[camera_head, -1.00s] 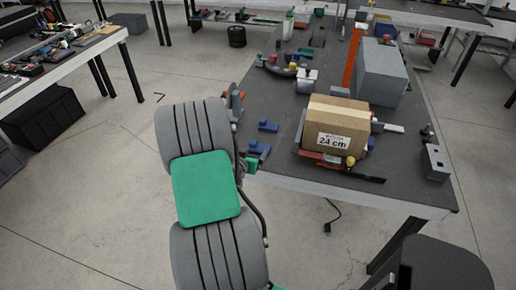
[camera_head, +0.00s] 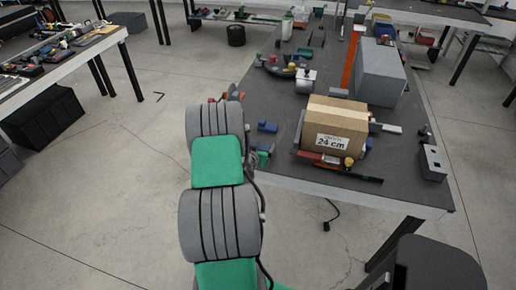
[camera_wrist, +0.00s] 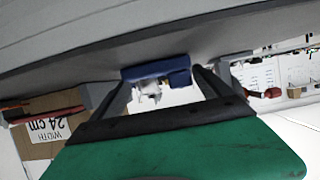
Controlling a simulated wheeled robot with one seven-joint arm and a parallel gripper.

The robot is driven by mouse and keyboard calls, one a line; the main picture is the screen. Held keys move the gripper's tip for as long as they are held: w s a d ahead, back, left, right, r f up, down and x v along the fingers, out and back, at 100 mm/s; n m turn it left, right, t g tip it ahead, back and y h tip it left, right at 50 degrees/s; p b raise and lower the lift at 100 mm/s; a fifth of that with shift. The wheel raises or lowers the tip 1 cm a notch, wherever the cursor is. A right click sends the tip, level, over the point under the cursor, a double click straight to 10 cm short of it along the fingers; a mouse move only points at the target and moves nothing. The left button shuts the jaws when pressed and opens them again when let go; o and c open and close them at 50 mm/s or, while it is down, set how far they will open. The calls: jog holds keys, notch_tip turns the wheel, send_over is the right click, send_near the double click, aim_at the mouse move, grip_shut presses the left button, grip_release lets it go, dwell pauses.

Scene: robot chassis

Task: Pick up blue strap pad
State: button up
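A blue pad-like piece (camera_head: 267,127) lies near the left edge of the grey workbench, left of the cardboard box. A second blue piece (camera_head: 265,147) lies closer to the front edge, partly covered by my arm. In the wrist view, one blue piece (camera_wrist: 156,70) is against the grey bench surface, ahead of and between my fingertips; I cannot tell which of the two it is. My gripper (camera_wrist: 162,88) is open, its dark fingers spread on both sides of the blue piece with no clear grip on it. In the head view my arm hides the gripper.
The cardboard box (camera_head: 334,129) marked 24 cm stands right of the blue pieces, with a red and black tool (camera_head: 340,167) before it. A grey block (camera_head: 379,72) stands behind. Orange-grey hardware (camera_head: 234,93) is at the bench's left edge. Floor left of the bench is open.

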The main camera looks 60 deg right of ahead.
jog(key=c, duration=1.1)
